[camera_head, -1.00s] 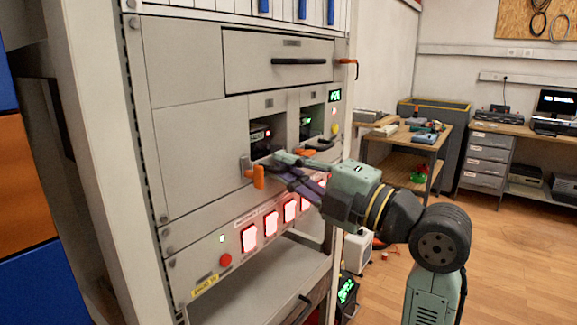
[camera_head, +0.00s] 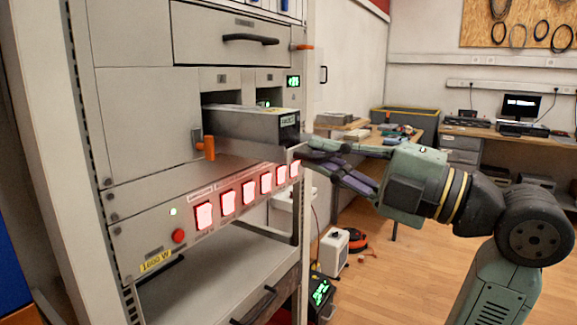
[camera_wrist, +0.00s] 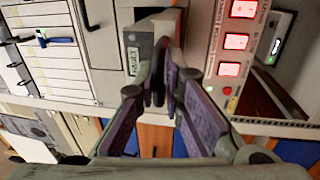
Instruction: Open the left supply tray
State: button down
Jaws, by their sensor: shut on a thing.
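The left supply tray (camera_head: 245,122) is a long grey box that sticks well out of its bay in the rack, with a small lettered label on its front end. My gripper (camera_head: 306,151) is at the tray's front end, closed on its handle, which is mostly hidden by the fingers. In the wrist view the tray (camera_wrist: 143,36) runs away from my gripper (camera_wrist: 160,84), and the dark handle (camera_wrist: 160,60) shows between the fingertips.
An orange lever (camera_head: 207,147) stands left of the bay. A row of lit red switches (camera_head: 228,202) runs below the tray. A closed wide drawer (camera_head: 230,38) is above. Floor to the right is open, with a white box (camera_head: 333,250) near the rack.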

jog(key=r+b+v, duration=0.1)
jog(key=v, duration=0.5)
jog(key=shift+d+r, duration=0.15)
jog(key=shift+d, duration=0.1)
jog(key=c, duration=1.7)
grip_release()
jog(key=shift+w, duration=0.1)
jog(key=v, duration=1.2)
jog(key=shift+a+f, duration=0.1)
jog(key=shift+f, duration=0.1)
